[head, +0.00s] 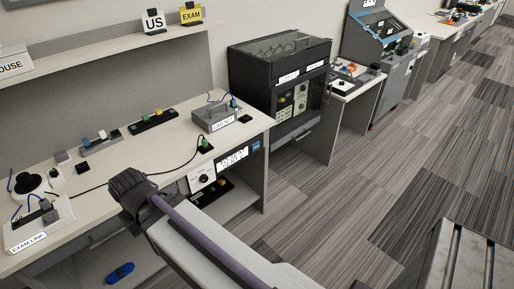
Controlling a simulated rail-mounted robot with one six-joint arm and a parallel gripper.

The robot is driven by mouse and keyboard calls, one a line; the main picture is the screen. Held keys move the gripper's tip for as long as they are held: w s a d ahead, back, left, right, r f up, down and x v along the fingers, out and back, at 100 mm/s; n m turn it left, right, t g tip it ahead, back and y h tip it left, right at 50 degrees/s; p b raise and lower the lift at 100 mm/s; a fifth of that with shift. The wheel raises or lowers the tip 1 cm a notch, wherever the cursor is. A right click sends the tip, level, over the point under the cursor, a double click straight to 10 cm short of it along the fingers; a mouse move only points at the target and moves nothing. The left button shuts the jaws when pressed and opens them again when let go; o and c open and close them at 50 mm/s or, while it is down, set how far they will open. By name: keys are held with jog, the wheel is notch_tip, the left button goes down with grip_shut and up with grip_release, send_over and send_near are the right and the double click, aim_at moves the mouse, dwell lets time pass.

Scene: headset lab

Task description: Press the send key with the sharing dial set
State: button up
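My gripper (128,188) is the dark end of my arm, over the front edge of the near desk; its fingers are not clear enough to tell open from shut. A white panel with a dark round knob (203,179) sits below the desktop, just right of my gripper. I cannot tell whether this is the sharing dial, and its setting is unreadable. No key is readably marked send. A grey box labelled LAB NET (211,118) stands at the desk's right end. A white box labelled EXAM LINK (38,234) stands at its left end.
The desk (150,164) also bears a black strip (153,121) and a grey strip (98,141) of coloured plugs. US (153,21) and EXAM (191,15) cards stand on the shelf. A black cabinet (280,60) stands to the right. Open carpet (370,170) lies right.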

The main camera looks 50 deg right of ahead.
grip_shut()
dwell(0.9)
